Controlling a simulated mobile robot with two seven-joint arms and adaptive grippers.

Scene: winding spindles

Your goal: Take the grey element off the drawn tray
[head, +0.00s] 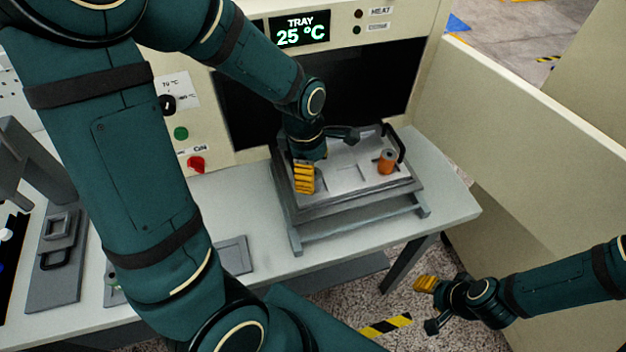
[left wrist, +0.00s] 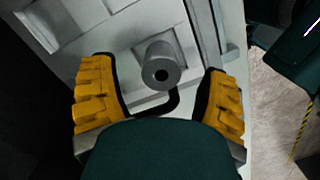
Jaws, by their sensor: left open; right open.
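The drawn tray (head: 345,178) is pulled out in front of the dark oven opening, over the bench. The grey element (left wrist: 162,66) is a short cylinder with a dark hole in its end, seen in the left wrist view on the tray. My left gripper (head: 316,166) is over the left part of the tray. Its yellow fingers are open, one on each side of the element, with gaps showing. In the head view the gripper and arm hide most or all of the grey element. My right gripper (head: 432,304) is open and empty, off the bench at lower right.
An orange element (head: 387,164) stands at the tray's right end, beside a black handle (head: 396,143). A cream panel (head: 520,120) rises to the right of the bench. The bench top (head: 448,200) is clear right of the tray. A grey fixture (head: 58,260) lies at left.

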